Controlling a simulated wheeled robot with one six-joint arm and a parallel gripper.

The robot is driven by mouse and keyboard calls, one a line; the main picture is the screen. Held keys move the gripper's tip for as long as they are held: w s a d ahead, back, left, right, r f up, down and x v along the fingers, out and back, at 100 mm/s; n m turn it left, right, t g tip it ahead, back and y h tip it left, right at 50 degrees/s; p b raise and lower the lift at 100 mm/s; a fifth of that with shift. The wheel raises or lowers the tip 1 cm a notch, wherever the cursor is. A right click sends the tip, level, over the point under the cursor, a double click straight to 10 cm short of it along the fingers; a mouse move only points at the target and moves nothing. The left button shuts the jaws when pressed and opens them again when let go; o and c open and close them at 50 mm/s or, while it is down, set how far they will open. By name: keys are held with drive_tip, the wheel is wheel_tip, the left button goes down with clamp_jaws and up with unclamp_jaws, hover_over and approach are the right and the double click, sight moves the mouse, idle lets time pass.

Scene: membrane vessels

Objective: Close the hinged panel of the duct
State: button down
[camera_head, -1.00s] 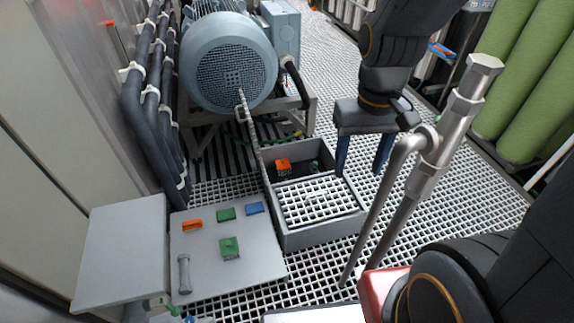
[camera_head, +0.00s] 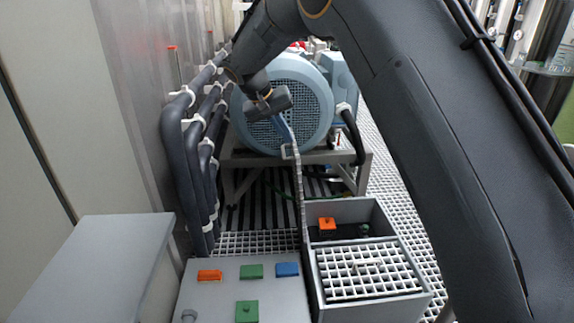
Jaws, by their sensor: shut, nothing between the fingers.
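The duct is a grey open-topped box (camera_head: 416,309) on the floor at the lower middle. Its hinged panel (camera_head: 300,195) stands open and upright along the duct's left side, seen almost edge-on. A small handle (camera_head: 290,152) sticks out near the panel's top. My gripper (camera_head: 287,135) is shut and empty, pointing down and right close to the panel's top edge and handle. I cannot tell whether it touches the panel. Its fingers overlap each other in this view.
A white grating (camera_head: 365,271) covers the duct's front part; an orange block (camera_head: 327,224) sits in its back part. A large motor (camera_head: 315,95) stands behind. Dark pipes (camera_head: 172,140) line the left wall. A grey plate (camera_head: 222,297) bears coloured blocks. My arm crosses the right side.

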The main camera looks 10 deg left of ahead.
drive_tip(key=w+a+f+t+b, duration=0.2)
drive_tip(key=w+a+f+b, duration=0.15)
drive_tip(key=a, duration=0.55)
drive_tip(key=w+d+f+b, duration=0.3)
drive_tip(key=w+d+f, duration=0.3)
drive_tip(key=d+f, duration=0.1)
drive_tip(key=shift+d+m+h, duration=0.3)
drive_tip(key=shift+d, duration=0.25)
drive_tip(key=shift+r+g, duration=0.1)
drive_tip(key=shift+g, duration=0.2)
